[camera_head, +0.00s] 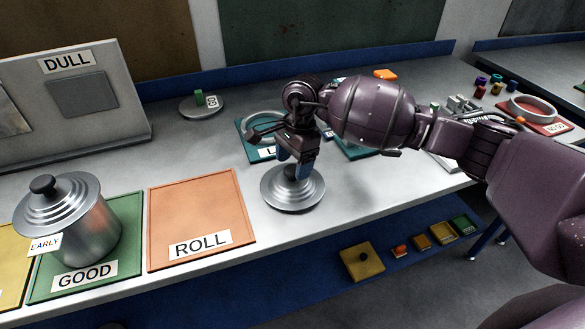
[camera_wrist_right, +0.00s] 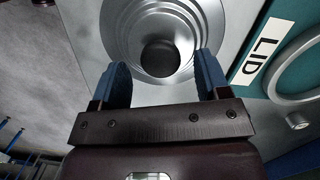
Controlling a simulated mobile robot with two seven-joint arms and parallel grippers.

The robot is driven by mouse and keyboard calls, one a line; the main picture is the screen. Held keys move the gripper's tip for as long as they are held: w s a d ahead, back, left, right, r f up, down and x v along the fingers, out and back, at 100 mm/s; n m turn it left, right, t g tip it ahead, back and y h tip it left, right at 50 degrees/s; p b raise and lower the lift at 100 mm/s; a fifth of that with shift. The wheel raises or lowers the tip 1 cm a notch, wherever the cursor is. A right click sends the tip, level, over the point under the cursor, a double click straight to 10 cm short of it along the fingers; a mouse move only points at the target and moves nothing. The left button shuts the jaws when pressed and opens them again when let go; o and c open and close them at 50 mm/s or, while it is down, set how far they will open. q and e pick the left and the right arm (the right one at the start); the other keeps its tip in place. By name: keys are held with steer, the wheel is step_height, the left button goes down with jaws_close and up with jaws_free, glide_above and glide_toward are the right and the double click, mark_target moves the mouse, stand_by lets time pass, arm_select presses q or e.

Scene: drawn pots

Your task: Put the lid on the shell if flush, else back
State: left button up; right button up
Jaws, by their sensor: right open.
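A round silver stepped lid (camera_head: 293,197) with a dark knob lies on the bare grey bench, right of the ROLL mat. My right gripper (camera_head: 291,168) is open above it, blue fingers pointing down around the knob. In the right wrist view, the lid (camera_wrist_right: 122,30) fills the top middle, and its black knob (camera_wrist_right: 160,58) shows between the fingertips (camera_wrist_right: 163,75), not gripped. A silver pot (camera_head: 92,235) tagged EARLY stands on the green GOOD mat (camera_head: 128,280), topped by a similar lid (camera_head: 58,204) with a knob. No open shell shows clearly. My left gripper is out of view.
A teal LID mat (camera_head: 242,138) with a metal ring lies behind my right gripper. The orange ROLL mat (camera_head: 197,215) is empty. A DULL panel (camera_head: 105,115) stands at the back left. A disc (camera_head: 190,109) with a green block sits behind. Small parts crowd the right end.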

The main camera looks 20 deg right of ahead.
step_height(320, 180, up, 10)
steer(key=d, duration=0.1)
steer(key=shift+w+d+f, duration=0.2)
steer(key=shift+w, duration=0.05)
